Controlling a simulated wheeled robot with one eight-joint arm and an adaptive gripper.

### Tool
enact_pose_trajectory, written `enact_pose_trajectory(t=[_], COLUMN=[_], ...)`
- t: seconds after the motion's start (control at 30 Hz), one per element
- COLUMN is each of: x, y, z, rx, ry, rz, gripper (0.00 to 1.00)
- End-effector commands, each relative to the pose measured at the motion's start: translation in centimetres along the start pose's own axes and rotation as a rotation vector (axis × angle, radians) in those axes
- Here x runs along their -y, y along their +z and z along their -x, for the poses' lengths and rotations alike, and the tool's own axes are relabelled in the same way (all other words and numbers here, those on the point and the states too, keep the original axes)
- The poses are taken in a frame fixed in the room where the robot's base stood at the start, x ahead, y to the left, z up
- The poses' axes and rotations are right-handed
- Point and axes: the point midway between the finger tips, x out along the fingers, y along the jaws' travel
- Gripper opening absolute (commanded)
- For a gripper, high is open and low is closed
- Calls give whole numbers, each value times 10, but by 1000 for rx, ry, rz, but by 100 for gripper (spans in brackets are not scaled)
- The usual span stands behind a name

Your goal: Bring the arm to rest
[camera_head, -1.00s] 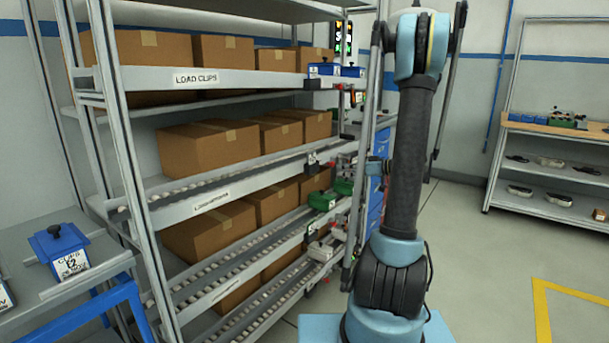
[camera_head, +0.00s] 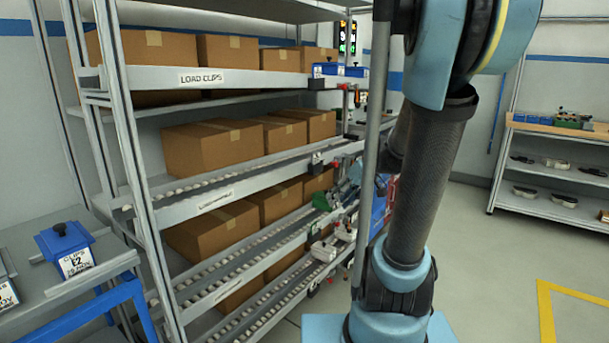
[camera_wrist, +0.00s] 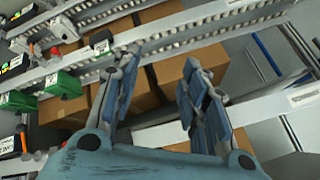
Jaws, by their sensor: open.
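My gripper (camera_wrist: 158,75) shows in the wrist view with its two blue-grey fingers spread apart and nothing between them. Behind the fingers are cardboard boxes (camera_wrist: 173,110) and the rails of the roller rack, seen at a tilt. I cannot tell how far the fingertips are from the rack. In the head view my arm (camera_head: 425,165) stands at the centre right, bent, with its upper joint large and close to the camera. The gripper is mostly or wholly hidden there behind the arm.
The roller rack (camera_head: 225,79) with cardboard boxes (camera_head: 211,147) stands left of my arm. A shelf unit (camera_head: 555,204) stands at right. Floor between is clear, with yellow marking (camera_head: 546,315).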

Motion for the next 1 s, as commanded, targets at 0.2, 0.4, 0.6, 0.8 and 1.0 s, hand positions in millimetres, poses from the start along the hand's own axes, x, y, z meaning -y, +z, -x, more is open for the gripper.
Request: enact_pose_trajectory(t=[0.2, 0.4, 0.6, 0.8, 1.0], x=[13, 16, 12, 4, -2], y=[53, 102, 149, 187, 206], z=[7, 14, 22, 28, 33], rx=[91, 156, 201, 222, 225], ry=[107, 220, 343, 459, 524], rz=[-78, -150, -215, -269, -298], gripper=[40, 40, 40, 40, 40])
